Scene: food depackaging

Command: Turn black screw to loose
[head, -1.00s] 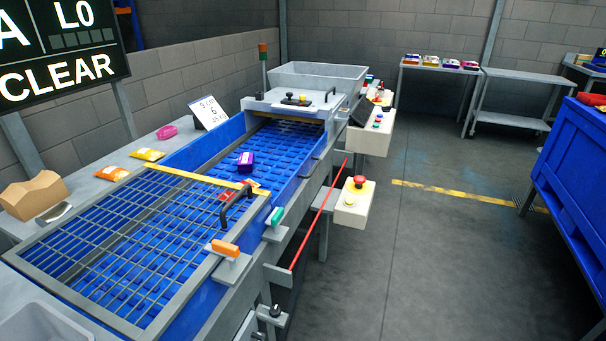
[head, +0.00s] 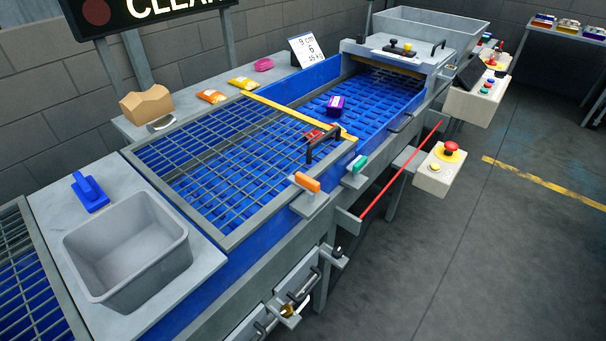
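My gripper is not in view. Two places show small black parts that could be the black screw, and I cannot tell which one it is. One is a black knob (head: 338,251) on a grey bracket at the conveyor's side, below the orange handle (head: 307,182). The other is a small black part with a yellow piece (head: 400,47) on top of the grey hood (head: 375,53). Both are too small to show whether they are tight or loose.
A grey mesh guard (head: 215,205) with a black handle (head: 323,145) covers the blue belt. A purple pack (head: 335,105) lies on the belt. A grey bin (head: 127,250) stands left. A red emergency button (head: 451,148) juts out right. Floor (head: 480,260) at right is clear.

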